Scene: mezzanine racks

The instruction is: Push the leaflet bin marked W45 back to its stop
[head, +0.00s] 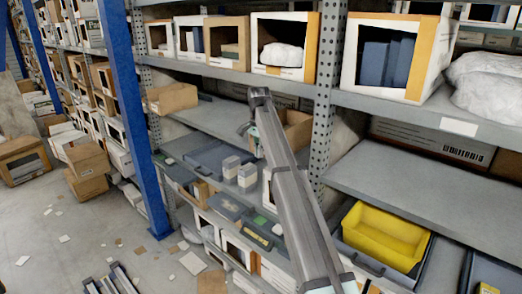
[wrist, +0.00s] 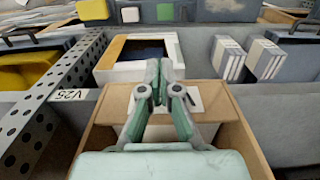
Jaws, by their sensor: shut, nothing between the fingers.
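My gripper (head: 247,128) is shut and empty, at the mid-level shelf in the head view. In the wrist view the gripper (wrist: 160,88) has its fingertips together over an open brown cardboard bin (wrist: 244,135). A pale label shows partly behind the fingers on this bin; its writing cannot be read. Whether the fingers touch the bin cannot be told. The bin also shows in the head view (head: 297,132), partly hidden by my arm. No W45 mark is legible, so I cannot tell whether this is the leaflet bin.
A tag reading about V25 (wrist: 70,94) sits beside a perforated post (wrist: 45,110). Another cardboard bin (head: 172,98) juts past the shelf edge at left. A yellow bin (head: 385,236) is lower right. The right-hand shelf (head: 420,190) is mostly bare.

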